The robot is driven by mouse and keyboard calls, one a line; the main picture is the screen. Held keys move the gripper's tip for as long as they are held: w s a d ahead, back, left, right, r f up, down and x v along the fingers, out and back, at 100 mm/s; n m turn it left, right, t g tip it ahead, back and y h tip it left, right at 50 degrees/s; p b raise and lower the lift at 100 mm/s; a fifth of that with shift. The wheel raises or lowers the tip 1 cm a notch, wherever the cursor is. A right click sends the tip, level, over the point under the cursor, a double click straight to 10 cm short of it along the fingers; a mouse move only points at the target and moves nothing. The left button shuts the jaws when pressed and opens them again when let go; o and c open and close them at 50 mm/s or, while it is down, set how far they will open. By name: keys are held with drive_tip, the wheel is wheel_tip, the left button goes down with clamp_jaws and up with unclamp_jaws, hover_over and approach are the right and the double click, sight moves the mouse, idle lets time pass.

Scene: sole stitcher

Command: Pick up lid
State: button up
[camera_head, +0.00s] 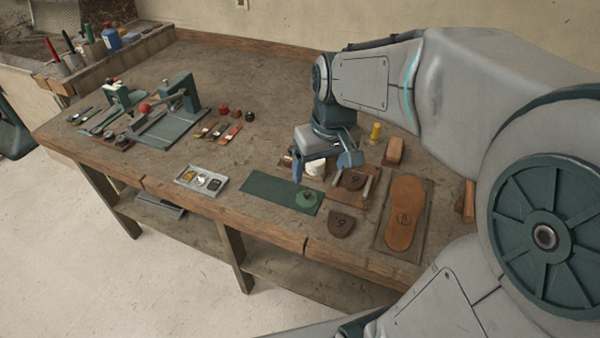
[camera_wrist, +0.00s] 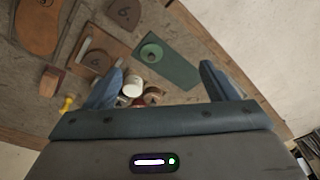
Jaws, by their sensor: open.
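The lid looks to be the round green piece with a raised middle (camera_head: 306,198), lying on the right end of a flat green mat (camera_head: 268,191) near the bench's front edge. In the wrist view the lid (camera_wrist: 151,53) lies on the mat (camera_wrist: 178,66), ahead of the space between my fingers. My gripper (camera_head: 325,164) is open and empty above the bench, behind the lid and apart from it. In the wrist view both fingers of my gripper (camera_wrist: 162,68) are spread. A white jar (camera_wrist: 133,87) stands near the left finger, and also shows beneath my gripper in the head view (camera_head: 315,168).
Brown sole pieces (camera_head: 342,223) and a large sole on a board (camera_head: 404,214) lie to the right. A yellow peg (camera_head: 376,131) and a brown block (camera_head: 394,150) stand behind. A small tray (camera_head: 201,180) lies left of the mat. The bench's back middle is clear.

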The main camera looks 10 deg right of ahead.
drive_tip(key=w+f+n+g+b, duration=0.2)
drive_tip(key=w+f, duration=0.6)
drive_tip(key=w, duration=0.2)
hover_over(308, 194)
drive_tip(key=shift+h, duration=0.3)
drive_tip(key=f, duration=0.8)
drive_tip(key=shift+s+a, duration=0.1)
drive_tip(key=shift+a, duration=0.15)
drive_tip(key=shift+w+d+f+p, duration=0.15)
drive_tip(key=shift+f+p, duration=0.2)
drive_tip(key=shift+f, duration=1)
drive_tip(key=shift+w+d+f+p, duration=0.1)
drive_tip(key=shift+f+p, duration=0.25)
drive_tip(key=shift+f, duration=0.95)
drive_tip(key=c, duration=1.1)
